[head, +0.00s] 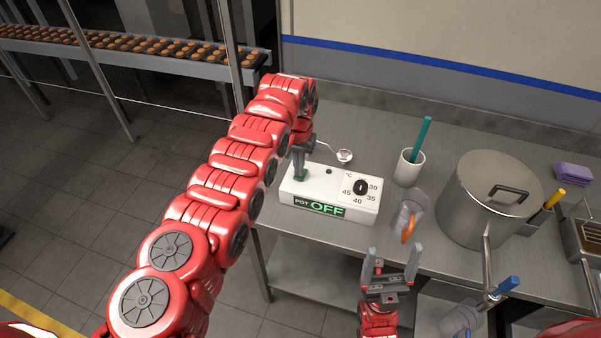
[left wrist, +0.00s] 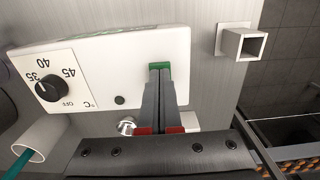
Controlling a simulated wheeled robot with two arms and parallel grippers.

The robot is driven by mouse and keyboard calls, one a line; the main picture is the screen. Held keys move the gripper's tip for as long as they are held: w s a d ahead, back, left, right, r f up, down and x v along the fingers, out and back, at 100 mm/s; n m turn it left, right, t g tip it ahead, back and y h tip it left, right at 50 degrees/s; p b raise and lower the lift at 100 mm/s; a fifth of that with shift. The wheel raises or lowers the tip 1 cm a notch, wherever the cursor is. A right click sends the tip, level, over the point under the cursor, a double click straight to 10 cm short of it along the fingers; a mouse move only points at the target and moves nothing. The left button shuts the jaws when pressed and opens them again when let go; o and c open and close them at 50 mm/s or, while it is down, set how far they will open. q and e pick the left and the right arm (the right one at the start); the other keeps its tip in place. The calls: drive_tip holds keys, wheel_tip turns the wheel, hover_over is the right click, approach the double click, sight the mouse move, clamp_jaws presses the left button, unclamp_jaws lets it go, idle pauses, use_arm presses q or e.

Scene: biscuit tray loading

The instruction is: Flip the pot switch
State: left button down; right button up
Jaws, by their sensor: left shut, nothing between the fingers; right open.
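The white control box (head: 328,191) stands on the steel table. Its front display (head: 320,208) reads "POT OFF" in green. A black dial (head: 361,187) with temperature marks is on its top right; it also shows in the left wrist view (left wrist: 52,88). A green switch (left wrist: 160,66) sits at the box's other end. My left gripper (head: 300,172) is shut and empty, with its fingertips down at the green switch, partly covering it; I cannot tell whether they press it. My right gripper (head: 392,255) is open and empty in front of the table edge.
A lidded pot (head: 475,210), a white cup (head: 408,170) with a teal handle, a clear cup (head: 408,215) with an orange tool and a ladle (head: 343,156) stand around the box. A purple sponge (head: 573,173) lies at the right. A biscuit conveyor (head: 150,46) runs behind left.

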use_arm(q)
drive_tip(key=shift+f+b, duration=0.45)
drive_tip(key=shift+f, duration=0.15)
drive_tip(key=shift+r, duration=0.1)
drive_tip(key=shift+r+p, duration=0.7)
drive_tip(key=shift+r, duration=2.7)
